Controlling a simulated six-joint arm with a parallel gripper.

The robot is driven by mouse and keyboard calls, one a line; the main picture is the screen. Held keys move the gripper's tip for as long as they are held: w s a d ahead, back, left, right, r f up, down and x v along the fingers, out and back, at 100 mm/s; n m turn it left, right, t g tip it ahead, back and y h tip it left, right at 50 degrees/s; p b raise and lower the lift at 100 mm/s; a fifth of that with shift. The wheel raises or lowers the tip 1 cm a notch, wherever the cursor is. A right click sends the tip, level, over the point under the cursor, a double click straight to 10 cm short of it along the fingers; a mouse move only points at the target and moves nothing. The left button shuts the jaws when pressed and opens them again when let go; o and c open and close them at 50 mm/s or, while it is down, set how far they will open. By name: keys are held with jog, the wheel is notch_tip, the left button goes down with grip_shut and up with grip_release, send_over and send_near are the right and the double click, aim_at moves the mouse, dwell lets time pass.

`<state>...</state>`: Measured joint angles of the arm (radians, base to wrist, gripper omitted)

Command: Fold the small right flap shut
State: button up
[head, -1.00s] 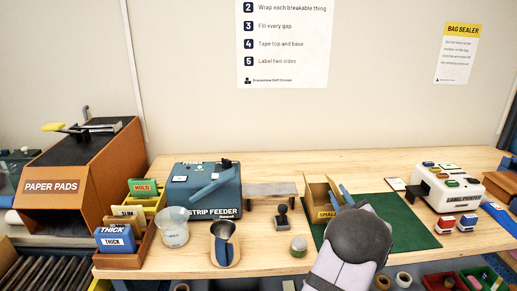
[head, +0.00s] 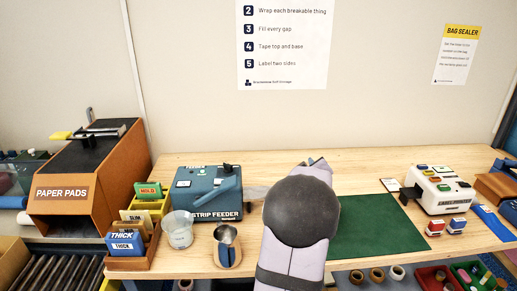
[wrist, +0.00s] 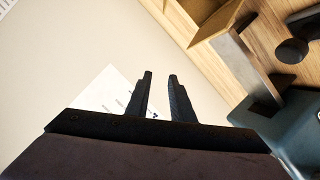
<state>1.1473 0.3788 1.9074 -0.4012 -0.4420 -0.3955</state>
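The small carton is hidden behind my arm in the head view. In the wrist view, part of an open brown carton (wrist: 208,14) shows at the top edge, with a raised flap. I cannot tell which flap is the small right one. My gripper (wrist: 160,76) has its two dark fingers apart, with nothing between them. It points towards the wall, clear of the carton in that view. In the head view my arm hides its fingertips.
A green mat (head: 375,228) lies bare to the right of my arm. The label printer (head: 446,188) stands beyond it. The strip feeder (head: 207,195), metal cup (head: 226,245) and clear beaker (head: 178,229) stand at left. A dark stamp (wrist: 291,50) shows in the wrist view.

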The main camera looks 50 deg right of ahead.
jog(key=w+a+r+y+p, duration=0.2)
jog(key=w+a+r+p, duration=0.1)
jog(key=a, duration=0.4)
jog(key=w+a+r+g+y+p, duration=0.1)
jog(key=w+a+r+y+p, duration=0.1)
jog(key=w+a, duration=0.3)
jog(key=shift+w+a+r+p, duration=0.3)
jog(key=shift+a+r+p, duration=0.3)
jog(key=shift+a+r, duration=0.25)
jog(key=shift+f, duration=0.1)
